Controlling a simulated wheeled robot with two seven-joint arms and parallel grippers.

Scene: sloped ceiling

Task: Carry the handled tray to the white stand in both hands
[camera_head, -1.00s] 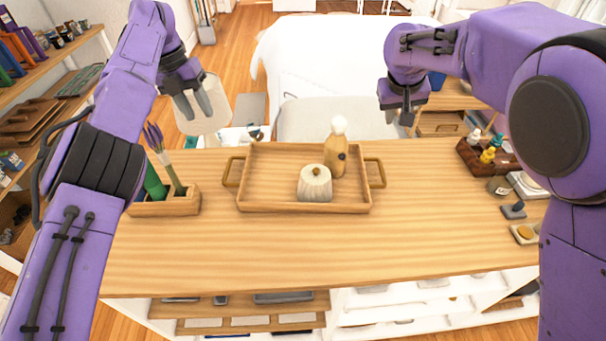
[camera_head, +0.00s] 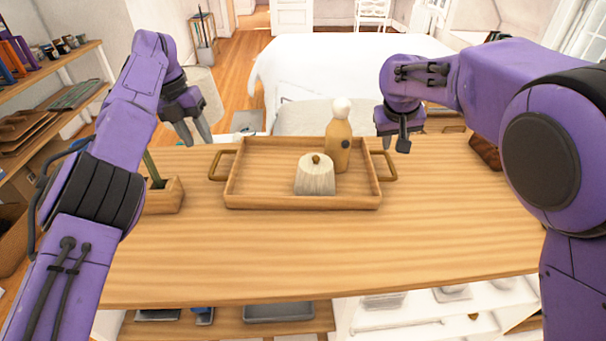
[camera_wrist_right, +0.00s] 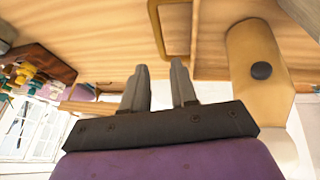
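My left gripper (camera_head: 202,141) is open and empty, beyond and left of the left handle (camera_head: 221,164). My right gripper (camera_head: 394,147) is above and beyond the right handle (camera_head: 390,166). In the right wrist view its fingers (camera_wrist_right: 159,82) are apart and empty, near the handle (camera_wrist_right: 172,52) but not around it. I cannot identify the white stand.
A wooden holder (camera_head: 165,198) with upright items stands left of the tray, partly behind my left arm. The counter (camera_head: 300,255) is clear in front of the tray. A white-covered bed (camera_head: 340,70) is behind it. Shelves (camera_head: 60,100) stand at the left.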

